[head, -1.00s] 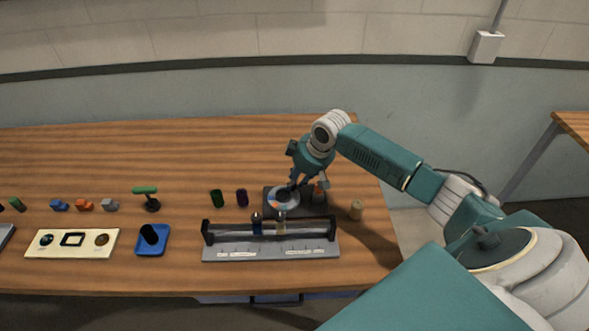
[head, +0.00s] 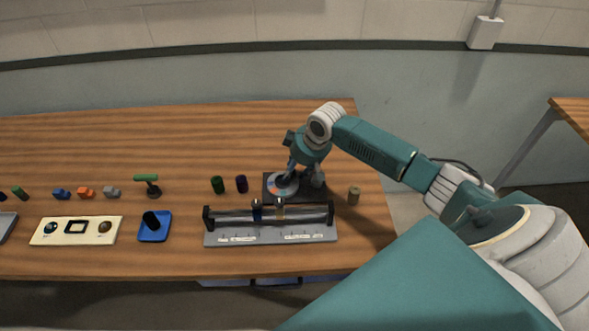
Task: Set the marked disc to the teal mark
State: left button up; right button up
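The marked disc (head: 275,188) is a light grey round plate with coloured marks near its rim. It lies on a dark square base (head: 268,199) behind the grey rail fixture. My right gripper (head: 288,177) is over the disc from behind and above, its fingers pointing down at it. The fingers are small and partly hide the disc. I cannot tell whether they touch it or how far apart they are. I cannot make out which mark is teal. My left gripper is not in view.
The grey rail fixture (head: 225,237) with two sliders stands in front of the disc. A blue tray (head: 154,238) and a cream panel (head: 97,238) are further left.

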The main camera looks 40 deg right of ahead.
jog(key=shift+r, duration=0.15)
jog(key=shift+d+r, duration=0.1)
jog(key=shift+r, duration=0.15)
jog(key=a+v, duration=0.1)
jog(key=v, duration=1)
jog(key=shift+s+d, duration=0.25)
jog(key=shift+d, duration=0.2)
jog(key=shift+r, duration=0.15)
